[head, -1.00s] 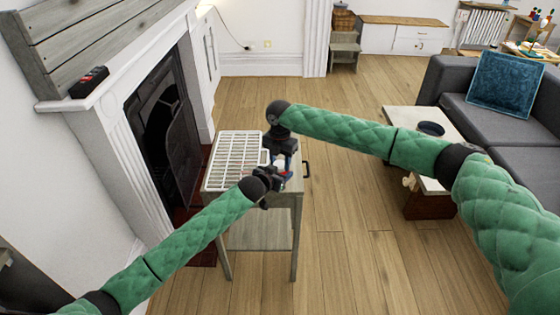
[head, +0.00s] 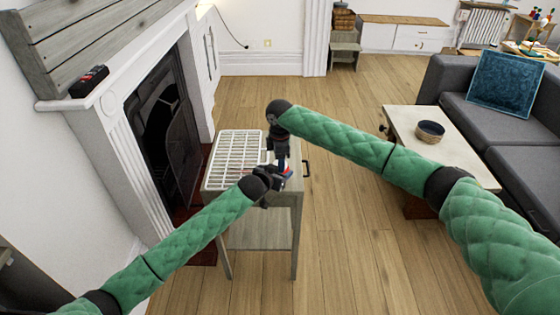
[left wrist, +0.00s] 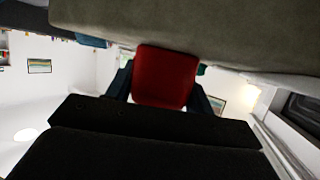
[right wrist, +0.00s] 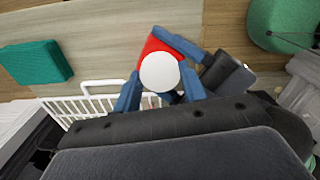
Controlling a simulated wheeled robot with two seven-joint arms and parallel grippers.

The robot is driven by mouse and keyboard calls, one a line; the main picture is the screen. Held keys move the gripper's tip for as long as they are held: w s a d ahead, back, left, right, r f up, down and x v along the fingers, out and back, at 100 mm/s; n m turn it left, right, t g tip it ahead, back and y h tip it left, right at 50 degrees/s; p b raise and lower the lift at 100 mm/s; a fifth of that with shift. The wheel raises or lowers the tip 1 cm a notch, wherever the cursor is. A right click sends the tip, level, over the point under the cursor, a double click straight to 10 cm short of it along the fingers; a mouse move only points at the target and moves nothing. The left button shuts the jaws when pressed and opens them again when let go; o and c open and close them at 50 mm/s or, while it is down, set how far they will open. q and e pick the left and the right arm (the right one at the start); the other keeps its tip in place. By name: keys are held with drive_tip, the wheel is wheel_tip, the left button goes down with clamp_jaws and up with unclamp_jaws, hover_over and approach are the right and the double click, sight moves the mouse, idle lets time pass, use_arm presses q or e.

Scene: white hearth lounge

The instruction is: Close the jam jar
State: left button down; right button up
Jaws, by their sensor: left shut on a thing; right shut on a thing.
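The red jam jar (head: 288,171) is held over the right part of a small grey table, mostly hidden by my grippers in the head view. In the left wrist view the red jar (left wrist: 165,77) sits between my left gripper's fingers (left wrist: 165,95). My left gripper (head: 281,180) is shut on it from the side. In the right wrist view the round white lid (right wrist: 160,72) is between the blue fingers of my right gripper (right wrist: 160,82), with the red jar behind it. My right gripper (head: 283,163) is shut on the lid from above. I cannot tell whether the lid is seated.
A white wire rack (head: 235,160) lies on the grey table (head: 262,212) beside my grippers. The fireplace (head: 165,125) is to the left. A coffee table (head: 455,160) with a bowl (head: 430,131) and a sofa (head: 510,95) are to the right. The floor between is clear.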

drive_tip(key=o, duration=0.9)
drive_tip(key=shift+r, duration=0.1)
drive_tip(key=shift+r, duration=2.2)
drive_tip(key=shift+c, duration=0.2)
